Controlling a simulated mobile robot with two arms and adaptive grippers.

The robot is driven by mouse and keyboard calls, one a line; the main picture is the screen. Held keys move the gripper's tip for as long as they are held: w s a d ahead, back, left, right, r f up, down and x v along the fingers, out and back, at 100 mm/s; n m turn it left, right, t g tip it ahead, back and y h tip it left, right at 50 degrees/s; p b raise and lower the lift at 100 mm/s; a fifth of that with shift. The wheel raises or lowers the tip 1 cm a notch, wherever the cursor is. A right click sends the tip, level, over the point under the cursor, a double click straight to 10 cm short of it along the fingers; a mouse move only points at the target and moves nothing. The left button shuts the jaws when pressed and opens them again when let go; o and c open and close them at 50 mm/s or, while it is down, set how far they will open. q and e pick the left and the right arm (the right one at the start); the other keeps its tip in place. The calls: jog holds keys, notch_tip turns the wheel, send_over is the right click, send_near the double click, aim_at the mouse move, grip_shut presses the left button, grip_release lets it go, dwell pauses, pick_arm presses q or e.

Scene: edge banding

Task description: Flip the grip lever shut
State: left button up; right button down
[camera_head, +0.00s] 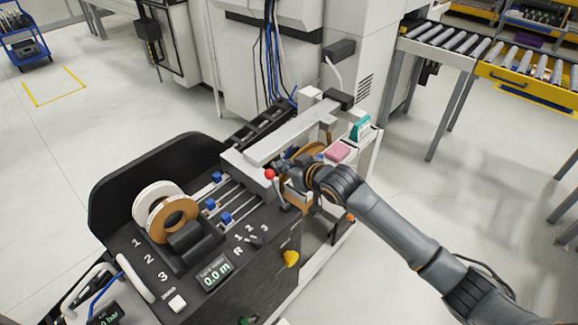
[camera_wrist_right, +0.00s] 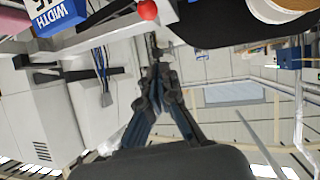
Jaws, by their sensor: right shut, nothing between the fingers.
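The grip lever's red ball knob (camera_head: 270,174) stands at the right end of the black console, beside the light grey block. The same red knob shows at the top edge of the right wrist view (camera_wrist_right: 147,9). My right gripper (camera_head: 284,165) is just right of the knob, its fingers together and empty. In the wrist view its fingertips (camera_wrist_right: 154,42) lie a little below the knob, and I cannot tell if they touch it. The lever's shaft is mostly hidden. My left gripper is not in view.
The black console (camera_head: 130,205) carries a tape roll (camera_head: 180,215), blue-knobbed slides (camera_head: 225,218) and a display (camera_head: 215,272). A pink block (camera_head: 338,151) and a teal box (camera_head: 361,127) sit beyond my gripper. A long grey beam (camera_head: 292,133) runs behind it.

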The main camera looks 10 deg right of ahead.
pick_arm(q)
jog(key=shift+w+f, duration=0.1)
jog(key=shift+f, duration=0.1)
pick_arm(e)
jog(key=shift+s+d+r, duration=0.2)
jog(key=shift+s+r, duration=0.35)
jog(key=shift+r, duration=0.05)
jog(key=shift+s+d+r, duration=0.2)
jog(key=shift+s+r, duration=0.3)
jog(key=shift+r, duration=0.05)
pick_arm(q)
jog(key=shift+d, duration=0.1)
pick_arm(e)
jog(key=shift+s, duration=0.1)
